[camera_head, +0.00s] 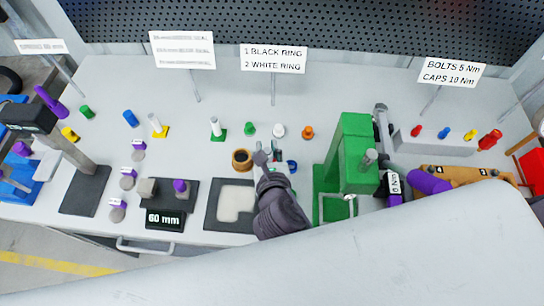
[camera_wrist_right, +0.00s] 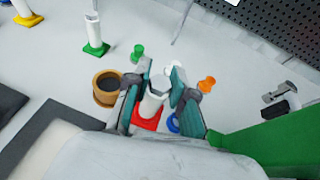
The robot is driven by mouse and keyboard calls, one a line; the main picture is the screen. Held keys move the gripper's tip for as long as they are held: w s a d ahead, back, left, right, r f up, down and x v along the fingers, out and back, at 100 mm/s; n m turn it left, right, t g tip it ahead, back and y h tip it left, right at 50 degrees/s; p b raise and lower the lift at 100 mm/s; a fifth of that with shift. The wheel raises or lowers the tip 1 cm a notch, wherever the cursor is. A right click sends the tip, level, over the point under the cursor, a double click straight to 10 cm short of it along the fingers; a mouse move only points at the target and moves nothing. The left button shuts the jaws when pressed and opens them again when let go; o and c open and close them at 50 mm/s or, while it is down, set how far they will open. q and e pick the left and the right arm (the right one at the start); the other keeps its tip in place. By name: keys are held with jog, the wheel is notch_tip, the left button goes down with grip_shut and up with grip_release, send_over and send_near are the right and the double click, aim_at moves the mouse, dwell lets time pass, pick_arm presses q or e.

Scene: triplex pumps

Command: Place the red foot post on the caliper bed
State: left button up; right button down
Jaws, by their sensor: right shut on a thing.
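The red foot post (camera_wrist_right: 152,105) is a white post on a square red foot. In the wrist view it stands between the two teal-padded fingers of my right gripper (camera_wrist_right: 155,92), which is shut on it. I cannot tell whether its foot touches the bench. In the head view my right gripper (camera_head: 263,158) is over the middle of the bench and largely hides the post. The caliper bed (camera_head: 205,192) is a dark plate to the left, with a grey block, a purple-topped piece and a "60 mm" display (camera_head: 164,220). My left gripper is not in view.
A brown cup (camera_head: 241,160) is just left of my right gripper; a green press (camera_head: 350,155) stands to its right. A dark tray with a pale recess (camera_head: 234,203) lies between gripper and caliper. Green-foot (camera_head: 217,128) and yellow-foot (camera_head: 157,125) posts stand behind.

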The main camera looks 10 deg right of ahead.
jog(key=shift+f, duration=0.35)
notch_tip(320, 180, down, 3)
jog(key=shift+w+f+b, duration=0.15)
jog(key=shift+b, duration=0.15)
jog(key=shift+f, duration=0.1)
jog(key=c, duration=1)
grip_release()
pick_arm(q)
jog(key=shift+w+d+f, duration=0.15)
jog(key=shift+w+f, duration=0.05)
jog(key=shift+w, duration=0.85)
